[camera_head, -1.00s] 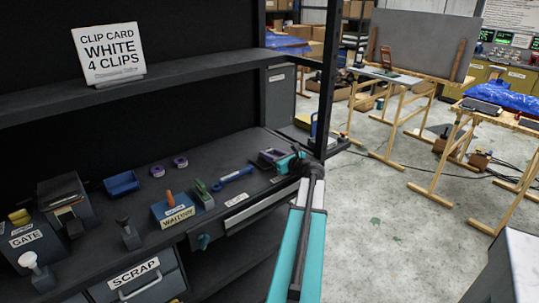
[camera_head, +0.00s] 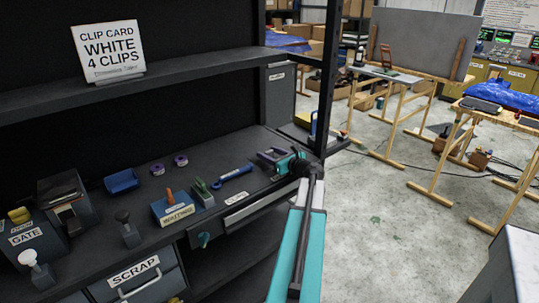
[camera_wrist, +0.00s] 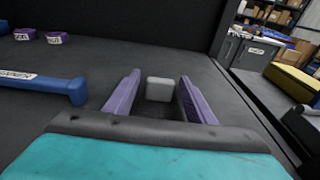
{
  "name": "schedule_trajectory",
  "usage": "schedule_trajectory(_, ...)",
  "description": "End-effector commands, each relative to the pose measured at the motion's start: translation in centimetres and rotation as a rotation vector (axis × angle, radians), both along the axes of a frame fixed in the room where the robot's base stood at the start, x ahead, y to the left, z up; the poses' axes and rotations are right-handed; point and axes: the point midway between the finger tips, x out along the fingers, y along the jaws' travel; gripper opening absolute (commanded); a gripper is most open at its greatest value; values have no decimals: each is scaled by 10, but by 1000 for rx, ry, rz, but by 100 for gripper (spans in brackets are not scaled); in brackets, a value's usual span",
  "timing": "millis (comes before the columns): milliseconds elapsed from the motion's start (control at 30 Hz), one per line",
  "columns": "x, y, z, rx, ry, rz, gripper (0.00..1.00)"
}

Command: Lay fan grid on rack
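My gripper (camera_head: 268,155) is over the right end of the dark bench. In the wrist view its two purple fingers (camera_wrist: 155,98) are apart. A small pale grey block (camera_wrist: 160,89) shows between them, with a gap on each side. I cannot tell whether it lies on the bench. No fan grid can be made out in either view. I cannot tell which thing is the rack; wooden trestle stands (camera_head: 405,105) are at the back right.
The bench (camera_head: 235,205) holds a blue tool (camera_head: 233,173), a blue tray (camera_head: 121,181), a WAITING box (camera_head: 174,210) and two purple rings. A shelf (camera_head: 180,80) with a clip card (camera_head: 108,50) runs above. A black post (camera_head: 327,80) stands behind my gripper.

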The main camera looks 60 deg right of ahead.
Motion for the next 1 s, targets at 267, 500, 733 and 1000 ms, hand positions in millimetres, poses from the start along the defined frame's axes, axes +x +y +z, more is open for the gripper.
schedule_trajectory(267,-1,2,-3,4,7,3,50)
schedule_trajectory(500,-8,5,9,3,5,2,50)
schedule_trajectory(733,-39,15,15,2,3,0,50)
schedule_trajectory(1000,-79,28,22,1,3,0,50)
